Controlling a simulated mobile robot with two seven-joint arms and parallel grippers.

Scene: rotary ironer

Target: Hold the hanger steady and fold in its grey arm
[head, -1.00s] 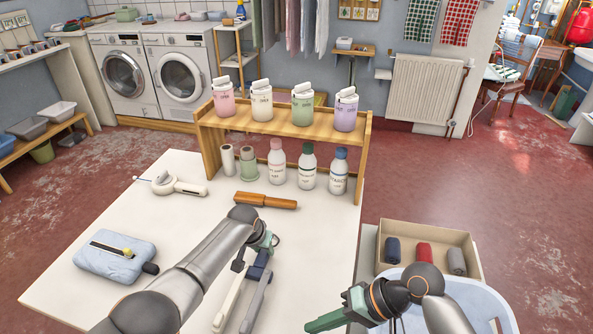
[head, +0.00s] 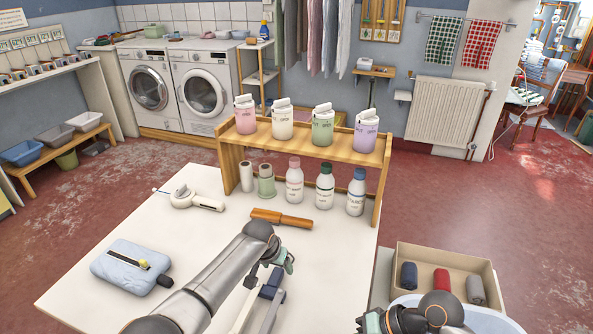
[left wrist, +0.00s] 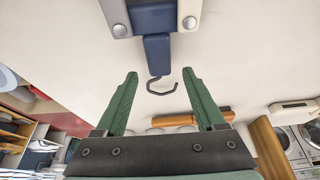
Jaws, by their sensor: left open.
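The folding hanger has a blue hub (head: 273,280) and lies on the white table, with a white arm (head: 246,313) and a grey arm (head: 273,311) spread toward the bottom edge of the head view. In the left wrist view, its blue hub (left wrist: 157,48) and dark hook (left wrist: 160,88) show, the hook between the fingers in the picture. My left gripper (left wrist: 160,75) is open and empty, close to the hub; it also shows in the head view (head: 279,263). My right gripper (head: 367,322) is at the bottom edge, mostly cut off; its jaws cannot be made out.
A wooden-handled tool (head: 282,218) lies just beyond my left gripper. A wooden shelf (head: 300,142) with several bottles stands at the back of the table. A blue pouch (head: 132,265) lies left. A box with rolled cloths (head: 465,262) is at the right.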

